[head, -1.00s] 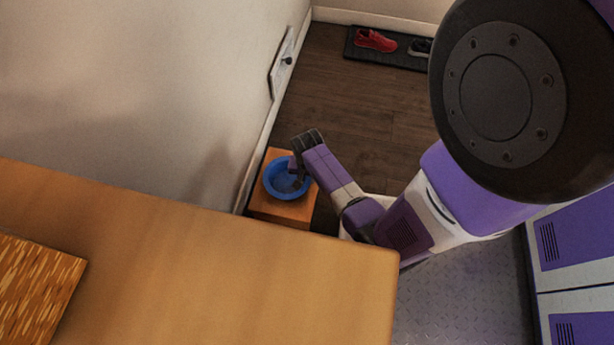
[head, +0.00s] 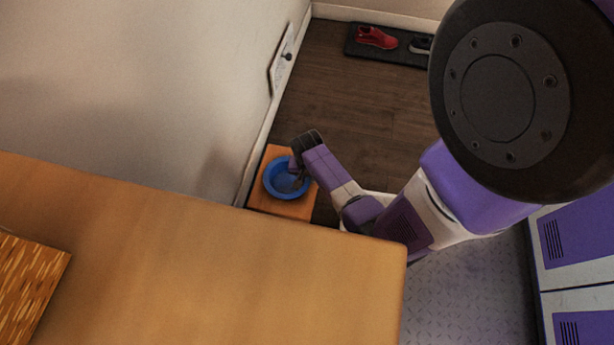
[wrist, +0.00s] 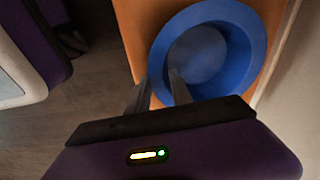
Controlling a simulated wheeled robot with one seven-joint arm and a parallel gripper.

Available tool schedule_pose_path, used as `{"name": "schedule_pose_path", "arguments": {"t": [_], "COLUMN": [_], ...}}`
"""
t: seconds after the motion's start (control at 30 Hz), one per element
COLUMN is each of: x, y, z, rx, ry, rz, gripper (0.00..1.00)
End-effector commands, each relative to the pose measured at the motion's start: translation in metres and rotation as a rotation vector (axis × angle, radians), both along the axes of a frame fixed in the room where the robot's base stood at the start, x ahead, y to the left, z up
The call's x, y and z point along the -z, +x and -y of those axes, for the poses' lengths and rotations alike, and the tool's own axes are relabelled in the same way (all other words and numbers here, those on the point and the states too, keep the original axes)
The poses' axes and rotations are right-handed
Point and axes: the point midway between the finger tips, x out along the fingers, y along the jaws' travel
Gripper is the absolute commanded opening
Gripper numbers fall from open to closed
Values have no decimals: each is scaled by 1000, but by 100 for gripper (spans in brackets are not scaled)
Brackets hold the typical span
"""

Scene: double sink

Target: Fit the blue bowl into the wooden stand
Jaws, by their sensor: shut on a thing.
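The blue bowl (head: 283,180) is in the wooden stand (head: 296,208), low beside the wall, with its open side up. The stand's orange-brown top shows around the bowl. The wrist view shows the bowl (wrist: 241,60) and a strip of the stand (wrist: 143,32) close up. My gripper (head: 299,181) reaches down at the bowl's right side in the head view. In the wrist view its fingers (wrist: 160,92) lie on either side of the bowl's near wall, one inside the bowl, and are shut on it. I cannot tell how deep the bowl sits.
A wooden counter (head: 200,260) fills the front, with a patterned board (head: 28,285) at its left. The wall (head: 120,80) is close to the left of the stand. Dark floor (head: 350,110) lies open behind. Shoes (head: 376,38) rest on a mat (head: 365,53) far back.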

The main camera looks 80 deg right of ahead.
Motion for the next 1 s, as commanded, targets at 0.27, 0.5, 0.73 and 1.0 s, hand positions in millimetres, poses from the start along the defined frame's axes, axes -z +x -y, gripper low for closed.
{"name": "schedule_pose_path", "arguments": {"t": [0.27,0.5,0.73,1.0], "x": [1,-3,-38,-72], "y": [0,0,-1,-2], "z": [0,-1,-4,-9], "rx": [0,0,-1,0], "ry": [-1,0,-2,-1], "rz": [0,0,1,1], "gripper": [52,52,52,52]}}
